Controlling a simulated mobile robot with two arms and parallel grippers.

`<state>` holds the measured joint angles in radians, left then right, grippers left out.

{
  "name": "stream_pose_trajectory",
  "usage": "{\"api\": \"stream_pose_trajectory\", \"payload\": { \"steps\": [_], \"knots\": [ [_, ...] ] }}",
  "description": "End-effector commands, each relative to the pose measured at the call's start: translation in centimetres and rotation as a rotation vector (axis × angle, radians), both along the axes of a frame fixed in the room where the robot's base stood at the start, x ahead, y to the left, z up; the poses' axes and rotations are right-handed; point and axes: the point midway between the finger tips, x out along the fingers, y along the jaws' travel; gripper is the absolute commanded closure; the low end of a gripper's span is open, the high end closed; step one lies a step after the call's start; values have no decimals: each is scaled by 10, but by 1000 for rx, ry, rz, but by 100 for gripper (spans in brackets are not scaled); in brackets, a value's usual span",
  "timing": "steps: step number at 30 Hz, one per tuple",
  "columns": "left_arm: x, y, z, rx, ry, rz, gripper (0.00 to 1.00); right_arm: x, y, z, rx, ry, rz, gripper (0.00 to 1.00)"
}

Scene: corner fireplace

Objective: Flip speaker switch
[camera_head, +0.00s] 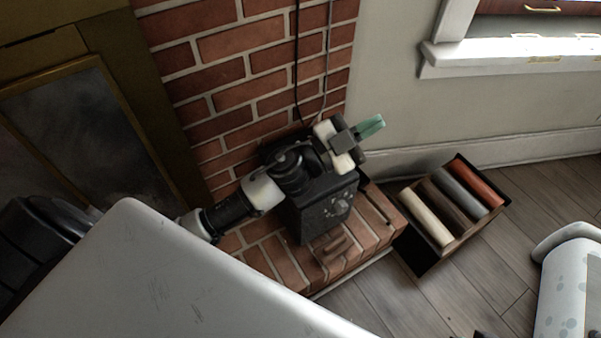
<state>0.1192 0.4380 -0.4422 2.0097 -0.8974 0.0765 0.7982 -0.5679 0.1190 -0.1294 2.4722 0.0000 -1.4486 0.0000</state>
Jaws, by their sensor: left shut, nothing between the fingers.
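The speaker (326,208) is a dark box standing on the brick hearth, with small light marks on its front face. Its switch is too small or too hidden to make out. My left gripper (371,126), with green fingertips, is shut and empty. In the picture it lies just above and to the right of the speaker, its fingers pointing right toward the wall. My left arm passes in front of the speaker's top and hides part of it. My right gripper is not in view.
A tray (408,262) of rolled cloths sits on the wood floor right of the brick hearth (262,258). Black and grey cables (327,60) hang down the brick wall behind the speaker. A white window sill (500,56) is at upper right. Open floor (480,280) lies at lower right.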

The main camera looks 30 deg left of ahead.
Motion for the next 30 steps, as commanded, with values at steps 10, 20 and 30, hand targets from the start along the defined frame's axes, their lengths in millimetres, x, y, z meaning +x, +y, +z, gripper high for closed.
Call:
{"api": "stream_pose_trajectory", "payload": {
  "steps": [10,20,30],
  "knots": [
    [-6,-37,-19,359,-92,-449,100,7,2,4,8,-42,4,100],
    [-1,-7,-73,811,101,-753,100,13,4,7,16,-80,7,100],
    [14,94,-107,1272,554,-835,100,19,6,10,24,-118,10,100]
  ]
}}
